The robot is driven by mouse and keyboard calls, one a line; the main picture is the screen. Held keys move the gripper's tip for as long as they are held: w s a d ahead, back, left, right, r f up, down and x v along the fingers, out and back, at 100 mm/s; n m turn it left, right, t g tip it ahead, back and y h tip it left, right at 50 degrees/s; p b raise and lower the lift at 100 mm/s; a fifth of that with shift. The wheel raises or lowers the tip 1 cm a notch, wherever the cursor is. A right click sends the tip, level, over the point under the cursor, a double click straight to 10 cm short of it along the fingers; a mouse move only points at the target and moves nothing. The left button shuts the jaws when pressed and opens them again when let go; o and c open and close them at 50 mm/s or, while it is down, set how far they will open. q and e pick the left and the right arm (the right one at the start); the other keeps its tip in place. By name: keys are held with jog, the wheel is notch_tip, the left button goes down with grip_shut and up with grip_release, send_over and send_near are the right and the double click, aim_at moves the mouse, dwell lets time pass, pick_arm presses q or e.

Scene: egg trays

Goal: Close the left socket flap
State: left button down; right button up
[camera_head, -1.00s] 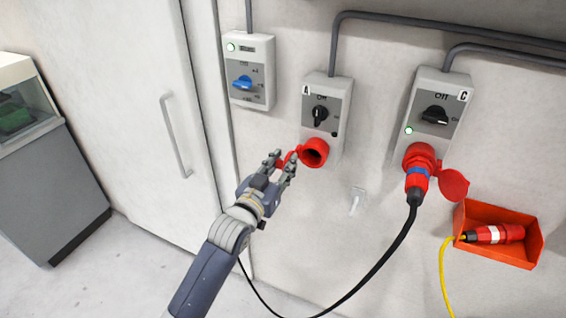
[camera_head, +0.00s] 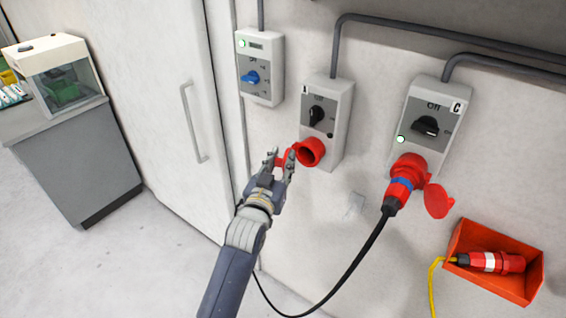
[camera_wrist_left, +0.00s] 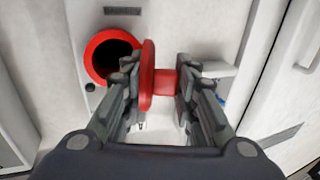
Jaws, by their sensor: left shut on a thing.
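In the left wrist view the flap (camera_wrist_left: 147,76) is edge-on beside the open socket (camera_wrist_left: 108,58). My left gripper (camera_head: 279,160) is at the flap, left of the socket. In the left wrist view the fingers (camera_wrist_left: 160,92) are on either side of the flap, shut on it. My right gripper is not in view.
Box C (camera_head: 431,124) at the right has a red plug (camera_head: 402,188) in its socket, with a black cable hanging down. An orange bin (camera_head: 505,287) holds a red plug on a yellow cable. A door handle (camera_head: 194,122) is at the left.

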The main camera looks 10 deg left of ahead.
pick_arm(q)
jog(key=shift+w+a+r, duration=0.1)
jog(key=shift+a+r, duration=0.2)
jog(key=c, duration=1.6)
grip_release()
jog(key=shift+o, duration=0.9)
jog(key=shift+a, duration=0.1)
jog(key=shift+a+f, duration=0.15)
jog(key=shift+f, duration=0.05)
jog(key=shift+s+f, duration=0.1)
jog(key=shift+s, duration=0.4)
jog(key=s+a, duration=0.2)
jog(key=s, duration=0.8)
jog(key=shift+s, duration=0.4)
jog(key=shift+d, duration=0.1)
